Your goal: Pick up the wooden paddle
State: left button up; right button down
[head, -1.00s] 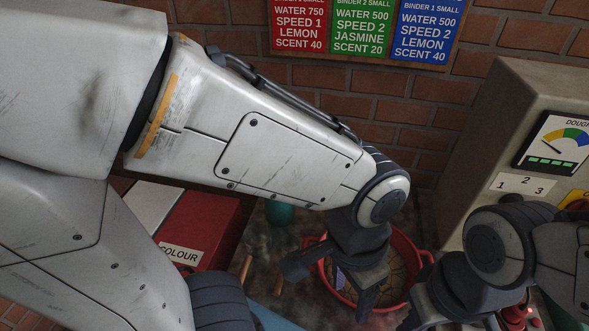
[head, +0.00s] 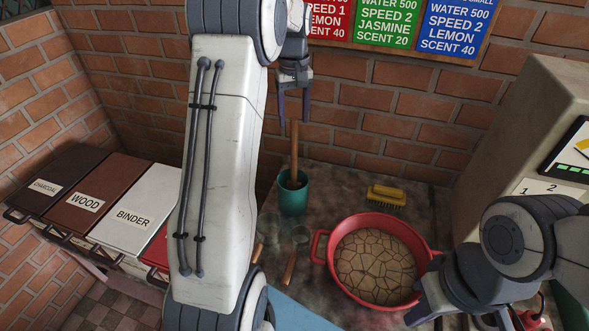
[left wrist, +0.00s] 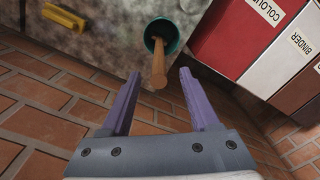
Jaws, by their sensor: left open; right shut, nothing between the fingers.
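The wooden paddle (head: 294,152) stands upright in a teal cup (head: 292,197) at the back of the table, its handle rising above the rim. In the left wrist view the paddle (left wrist: 158,64) leans out of the cup (left wrist: 163,35), its handle end pointing toward the space between the fingers. My left gripper (head: 294,108) is open and empty, just above the handle's top, fingers pointing down; its fingers also show in the left wrist view (left wrist: 158,95). My right gripper (head: 470,318) is low at the right, beside the red basin; its fingertips are partly out of frame.
A red basin (head: 328,252) of cracked brown material stands right of the cup. A yellow brush (head: 386,196) lies behind it. Labelled bins (head: 95,204) stand at the left, a machine (head: 540,130) at the right, and a brick wall behind.

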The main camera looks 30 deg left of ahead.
aim_at(294, 139)
pick_arm(q)
notch_tip(294, 139, down, 3)
jog(key=f+p, duration=0.2)
jog(key=f, duration=0.2)
jog(key=shift+w+f, duration=0.1)
jog(key=shift+w, duration=0.1)
jog(key=shift+f, duration=0.55)
grip_shut()
